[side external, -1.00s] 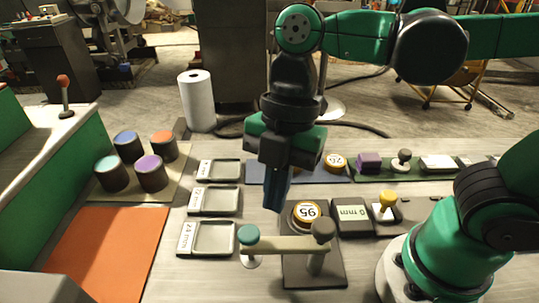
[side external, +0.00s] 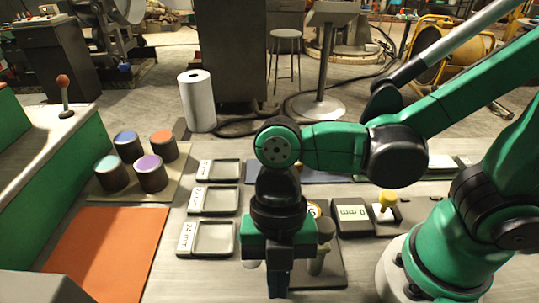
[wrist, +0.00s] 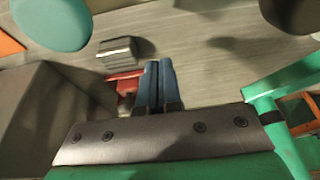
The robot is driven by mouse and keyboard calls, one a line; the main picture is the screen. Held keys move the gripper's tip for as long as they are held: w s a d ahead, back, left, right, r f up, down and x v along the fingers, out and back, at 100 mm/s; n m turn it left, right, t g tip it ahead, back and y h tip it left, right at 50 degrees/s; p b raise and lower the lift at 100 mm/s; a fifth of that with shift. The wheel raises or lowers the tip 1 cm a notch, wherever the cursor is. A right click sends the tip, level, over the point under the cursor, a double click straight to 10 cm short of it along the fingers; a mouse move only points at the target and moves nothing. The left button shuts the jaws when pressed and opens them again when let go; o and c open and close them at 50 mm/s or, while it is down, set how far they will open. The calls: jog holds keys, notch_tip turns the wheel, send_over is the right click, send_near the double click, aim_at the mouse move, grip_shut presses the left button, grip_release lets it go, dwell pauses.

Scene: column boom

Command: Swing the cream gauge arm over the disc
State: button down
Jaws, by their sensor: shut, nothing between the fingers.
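My gripper (side external: 278,292) points down in front of the gauge in the side view, its fingers together and empty. In the wrist view the blue fingers (wrist: 158,65) are also shut, with nothing between them. The gauge arm's cream bar and teal knob are hidden behind my gripper in the side view; a teal knob (wrist: 50,20) shows at the upper left in the wrist view. The dark pivot cap (side external: 325,228) stands just right of my gripper. Only a sliver of the disc (side external: 315,209) shows behind my wrist.
A display block reading 0 mm (side external: 351,217) and a yellow-knobbed block (side external: 385,207) stand to the right. Labelled trays (side external: 214,238) line the left, beside an orange mat (side external: 108,250). Several coloured-top cups (side external: 150,174) and a white roll (side external: 197,102) stand farther back.

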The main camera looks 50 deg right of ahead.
jog(key=shift+w+d+f, duration=0.1)
jog(key=shift+w+d, duration=1.25)
jog(key=shift+d, duration=0.05)
